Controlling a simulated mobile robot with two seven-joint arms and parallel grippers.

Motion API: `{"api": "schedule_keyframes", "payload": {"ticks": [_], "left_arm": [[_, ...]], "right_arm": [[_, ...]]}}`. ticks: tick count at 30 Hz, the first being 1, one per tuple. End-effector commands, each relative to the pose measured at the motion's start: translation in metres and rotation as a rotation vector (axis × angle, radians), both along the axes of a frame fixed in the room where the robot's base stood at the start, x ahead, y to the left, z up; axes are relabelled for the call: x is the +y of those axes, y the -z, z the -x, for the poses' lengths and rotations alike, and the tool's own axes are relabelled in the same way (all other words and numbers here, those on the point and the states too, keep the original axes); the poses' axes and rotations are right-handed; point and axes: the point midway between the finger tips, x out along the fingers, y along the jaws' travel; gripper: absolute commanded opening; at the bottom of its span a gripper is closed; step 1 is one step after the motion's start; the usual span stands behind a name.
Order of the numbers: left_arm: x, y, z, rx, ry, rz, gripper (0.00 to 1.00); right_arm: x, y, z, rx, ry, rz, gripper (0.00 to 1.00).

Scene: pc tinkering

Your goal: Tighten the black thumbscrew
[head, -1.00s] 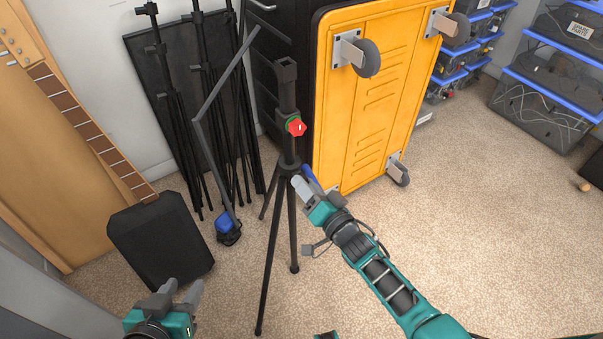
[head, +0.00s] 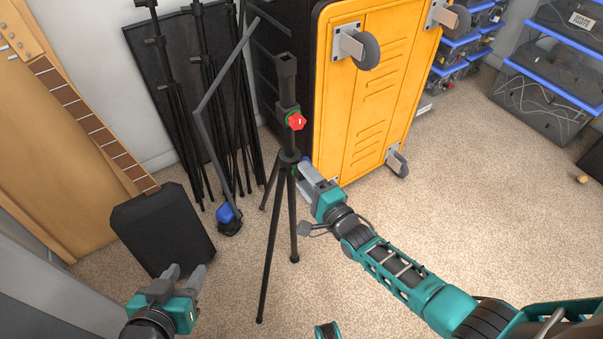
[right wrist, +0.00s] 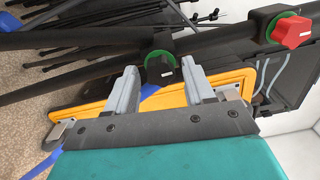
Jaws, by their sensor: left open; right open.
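A black stand (head: 288,130) on tripod legs is upright in the middle of the head view. The black thumbscrew (right wrist: 161,68), with a green ring behind it, is on the stand in the right wrist view. I cannot make it out in the head view. My right gripper (head: 306,174) is open beside the stand. In the right wrist view its two fingertips (right wrist: 160,76) lie on either side of the black thumbscrew; contact is not clear. A red thumbscrew (head: 296,120) sits higher on the stand. My left gripper (head: 188,276) is open and empty at lower left.
A yellow panel with casters (head: 365,90) stands close behind the stand. A black speaker-like box (head: 162,230), folded stands (head: 170,90) and a blue-based lamp (head: 229,218) are at left. Blue-lidded bins (head: 555,70) are at right.

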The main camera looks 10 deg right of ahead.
Motion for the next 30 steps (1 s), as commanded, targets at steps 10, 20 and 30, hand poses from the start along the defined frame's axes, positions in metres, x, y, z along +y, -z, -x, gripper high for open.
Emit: {"api": "schedule_keyframes", "payload": {"ticks": [10, 20, 30], "left_arm": [[0.001, -0.02, -0.002, -0.003, 0.003, -0.004, 0.43], [0.003, -0.026, -0.001, -0.004, 0.007, -0.01, 0.43], [0.002, -0.027, -0.001, -0.004, 0.006, -0.011, 0.43]], "right_arm": [[-0.013, -0.003, 0.036, 0.001, 0.0, 0.003, 0.53], [-0.02, 0.0, 0.056, -0.001, 0.0, 0.002, 0.53], [-0.023, 0.0, 0.062, 0.0, 0.0, 0.002, 0.53]]}}
